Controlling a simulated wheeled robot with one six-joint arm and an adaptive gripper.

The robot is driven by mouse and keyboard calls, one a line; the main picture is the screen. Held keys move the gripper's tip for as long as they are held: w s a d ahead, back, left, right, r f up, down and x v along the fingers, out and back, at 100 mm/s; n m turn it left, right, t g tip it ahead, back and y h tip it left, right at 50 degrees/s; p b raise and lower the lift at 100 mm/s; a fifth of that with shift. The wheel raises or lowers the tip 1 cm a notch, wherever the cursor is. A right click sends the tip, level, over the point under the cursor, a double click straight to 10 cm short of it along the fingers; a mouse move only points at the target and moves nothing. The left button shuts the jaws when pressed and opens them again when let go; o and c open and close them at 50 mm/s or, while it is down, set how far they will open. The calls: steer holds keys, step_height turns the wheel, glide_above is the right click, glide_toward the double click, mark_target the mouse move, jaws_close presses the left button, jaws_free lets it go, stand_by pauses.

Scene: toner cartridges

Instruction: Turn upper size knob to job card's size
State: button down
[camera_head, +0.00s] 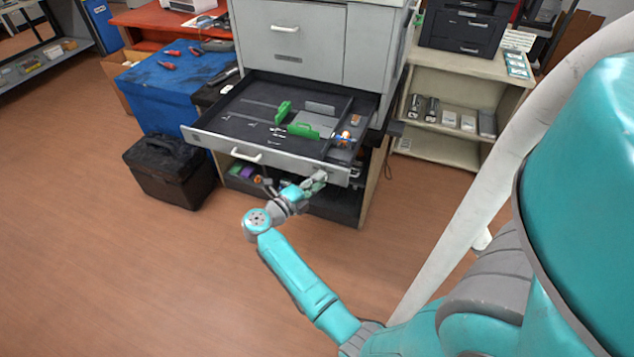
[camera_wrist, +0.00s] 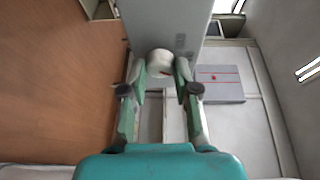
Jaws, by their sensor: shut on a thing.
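My gripper (camera_head: 316,181) is at the right part of the front of an open paper drawer (camera_head: 205,136). In the wrist view its two fingers (camera_wrist: 161,72) are closed on the sides of a round white knob (camera_wrist: 159,62). A small red mark shows on the knob, partly covered by the right finger. The knob sits by a grey panel (camera_wrist: 168,22). In the head view the gripper hides the knob, and no size markings can be read. I cannot pick out a job card with certainty.
Green guides (camera_head: 303,130) stand inside the drawer. A black case (camera_head: 170,170) is on the floor at left, beside a blue-topped bench (camera_head: 172,80). A shelf (camera_head: 455,147) with several boxes is at right. The wooden floor (camera_head: 120,270) in front is clear.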

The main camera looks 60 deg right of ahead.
steer(key=shift+s+m+t+y, duration=0.1)
steer(key=shift+m+t+y, duration=0.2)
steer(key=shift+m+y, duration=0.75)
steer(key=shift+m+h, duration=0.35)
steer(key=shift+m, duration=0.2)
steer(key=c, duration=0.9)
jaws_free()
steer(key=shift+o, duration=0.2)
steer(key=shift+a+r, duration=0.1)
steer(key=v, duration=1.1)
steer(key=shift+a, duration=0.4)
